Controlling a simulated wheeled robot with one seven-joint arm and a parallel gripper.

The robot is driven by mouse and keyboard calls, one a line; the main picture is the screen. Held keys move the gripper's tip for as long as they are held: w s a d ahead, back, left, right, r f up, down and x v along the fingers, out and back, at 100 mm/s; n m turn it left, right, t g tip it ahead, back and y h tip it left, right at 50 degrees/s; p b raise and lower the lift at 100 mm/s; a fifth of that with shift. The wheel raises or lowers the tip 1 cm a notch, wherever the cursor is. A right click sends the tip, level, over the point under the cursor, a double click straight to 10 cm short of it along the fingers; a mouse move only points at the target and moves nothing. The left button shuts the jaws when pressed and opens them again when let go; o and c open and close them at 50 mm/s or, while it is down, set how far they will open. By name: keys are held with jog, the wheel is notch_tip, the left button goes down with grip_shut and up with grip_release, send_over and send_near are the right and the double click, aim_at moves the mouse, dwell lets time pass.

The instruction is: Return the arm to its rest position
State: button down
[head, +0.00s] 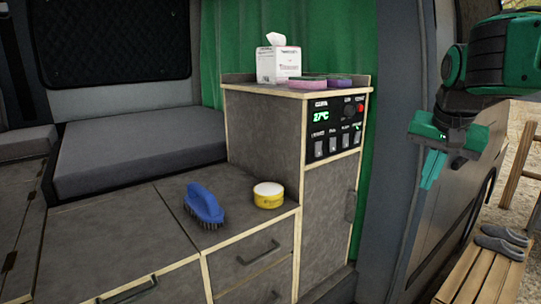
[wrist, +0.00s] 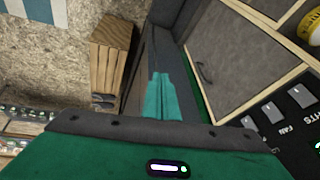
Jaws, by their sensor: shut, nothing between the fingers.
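My gripper (head: 431,170) hangs at the right of the head view, to the right of the cabinet and apart from it, in front of the van's door edge. Its teal fingers point down and are shut with nothing between them. In the wrist view the fingers (wrist: 162,97) are together in the middle of the picture, over the strip beside the cabinet. The upper part of my arm is cut off by the right edge of the head view.
A control panel (head: 334,128) is on the tall cabinet (head: 328,190), left of my gripper. A tissue box (head: 278,65) and sponges (head: 308,84) stand on top. A blue brush (head: 203,203) and yellow tin (head: 268,195) sit on the lower counter. A wooden bench (head: 482,275) with grey shoes stands outside.

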jog(key=s+d+f+g+y, duration=0.1)
jog(key=s+d+f+g, duration=0.1)
jog(key=s+f, duration=0.7)
jog(key=s+d+f+n+g, duration=0.1)
jog(key=s+d+f+g, duration=0.1)
jog(key=s+f, duration=0.8)
jog(key=s, duration=0.4)
jog(key=shift+s+d+n+y, duration=0.25)
jog(key=shift+d+n+y, duration=0.05)
jog(key=shift+d+y, duration=0.1)
jog(key=shift+f, duration=0.1)
